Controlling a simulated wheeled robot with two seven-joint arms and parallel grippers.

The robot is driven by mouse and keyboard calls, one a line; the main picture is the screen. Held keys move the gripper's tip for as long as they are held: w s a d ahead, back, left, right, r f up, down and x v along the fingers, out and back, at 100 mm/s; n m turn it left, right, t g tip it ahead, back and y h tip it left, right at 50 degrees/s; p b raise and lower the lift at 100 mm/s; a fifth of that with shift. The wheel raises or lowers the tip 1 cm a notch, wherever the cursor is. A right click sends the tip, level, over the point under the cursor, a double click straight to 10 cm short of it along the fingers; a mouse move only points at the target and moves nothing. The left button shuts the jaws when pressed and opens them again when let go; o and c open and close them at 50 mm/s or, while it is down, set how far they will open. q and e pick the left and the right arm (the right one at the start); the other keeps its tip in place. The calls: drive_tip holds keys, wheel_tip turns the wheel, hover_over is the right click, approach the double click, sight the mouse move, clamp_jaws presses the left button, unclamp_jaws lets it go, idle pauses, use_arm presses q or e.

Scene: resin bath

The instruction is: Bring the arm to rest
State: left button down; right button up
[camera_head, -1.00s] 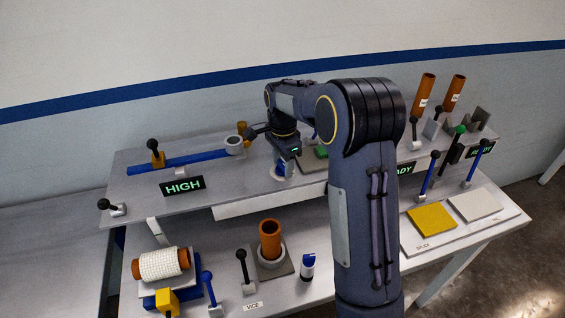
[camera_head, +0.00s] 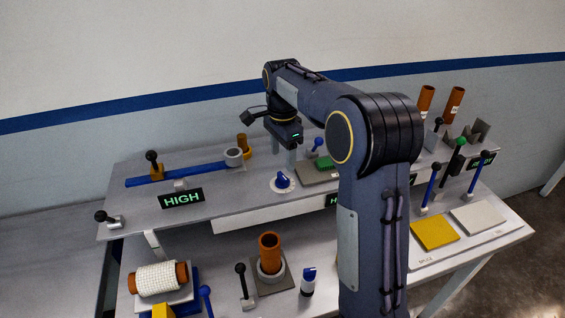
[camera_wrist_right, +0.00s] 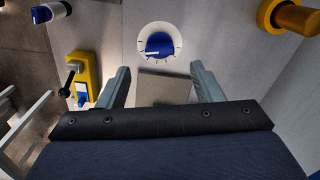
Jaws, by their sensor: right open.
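My right arm rises from the bottom of the head view, bends at a large dark joint and reaches back over the raised shelf. My right gripper (camera_head: 284,158) points down above the shelf, near a white dial with a blue knob (camera_head: 282,181). In the right wrist view my gripper's two fingers (camera_wrist_right: 160,88) are spread wide with nothing between them. The dial (camera_wrist_right: 159,44) shows just beyond the fingertips, apart from them. My left gripper is not in view.
The shelf (camera_head: 187,213) holds a blue rail (camera_head: 177,174), a HIGH sign (camera_head: 182,198) and several levers. An orange tube (camera_head: 269,246) stands in a ring below. A white-wrapped roll (camera_head: 158,279) lies at lower left. Yellow (camera_head: 434,233) and white pads lie at right.

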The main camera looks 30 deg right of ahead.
idle(0.5)
drive_tip(key=s+a+f+n+t+y, duration=0.1)
drive_tip(key=s+a+n, duration=0.3)
drive_tip(key=s, duration=0.5)
drive_tip(key=s+a+f+n+t+y, duration=0.1)
drive_tip(key=s+a+n+t, duration=0.2)
drive_tip(key=s+n, duration=0.3)
drive_tip(key=s+a+f+n+t+y+b, duration=0.1)
drive_tip(key=s+a+n, duration=0.3)
drive_tip(key=s, duration=1)
drive_tip(key=shift+a+n+t+y, duration=0.35)
drive_tip(key=shift+n+t+y, duration=0.05)
drive_tip(key=shift+n, duration=0.7)
